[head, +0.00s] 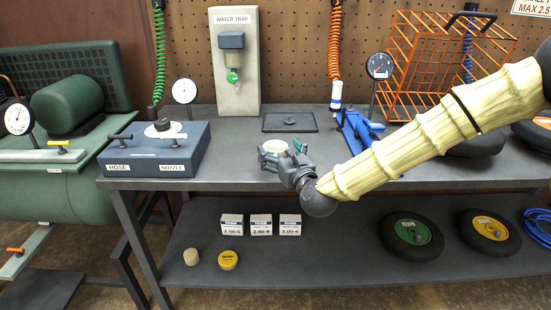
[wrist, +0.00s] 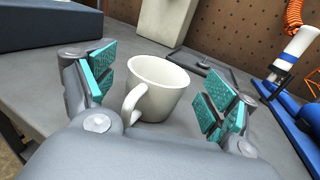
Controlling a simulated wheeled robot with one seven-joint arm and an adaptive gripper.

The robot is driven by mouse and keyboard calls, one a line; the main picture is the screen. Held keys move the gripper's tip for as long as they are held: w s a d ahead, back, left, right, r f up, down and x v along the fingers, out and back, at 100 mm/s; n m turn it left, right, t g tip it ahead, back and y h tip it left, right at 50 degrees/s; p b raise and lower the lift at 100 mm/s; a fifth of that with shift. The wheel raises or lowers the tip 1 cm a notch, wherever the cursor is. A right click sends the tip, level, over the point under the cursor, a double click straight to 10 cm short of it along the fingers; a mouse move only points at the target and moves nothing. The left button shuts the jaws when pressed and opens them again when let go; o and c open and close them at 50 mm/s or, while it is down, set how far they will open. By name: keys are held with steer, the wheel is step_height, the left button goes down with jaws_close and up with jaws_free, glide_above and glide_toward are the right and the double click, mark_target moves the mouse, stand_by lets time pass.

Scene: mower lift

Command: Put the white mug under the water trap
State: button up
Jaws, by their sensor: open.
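The white mug (wrist: 158,88) stands upright on the grey bench top, its handle turned toward my wrist camera. In the head view the mug (head: 275,145) shows only partly, behind my gripper (head: 283,156). In the wrist view my gripper (wrist: 158,100) is open, with one teal pad on each side of the mug. Gaps show between the pads and the mug, so neither pad appears to touch it. The water trap (head: 232,55) is mounted on a pale panel at the back, left of and beyond the mug, with a green valve below its bowl.
A blue-grey box (head: 155,148) labelled hose and nozzle stands left on the bench (head: 225,178). A dark tray (head: 289,122) lies behind the mug. A blue tool (head: 358,128) and an orange rack (head: 445,65) are to the right. Bench space below the water trap is clear.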

steer(key=shift+x, duration=0.8)
steer(key=shift+r, duration=0.1)
steer(key=c, duration=1.2)
steer(key=shift+r, duration=0.1)
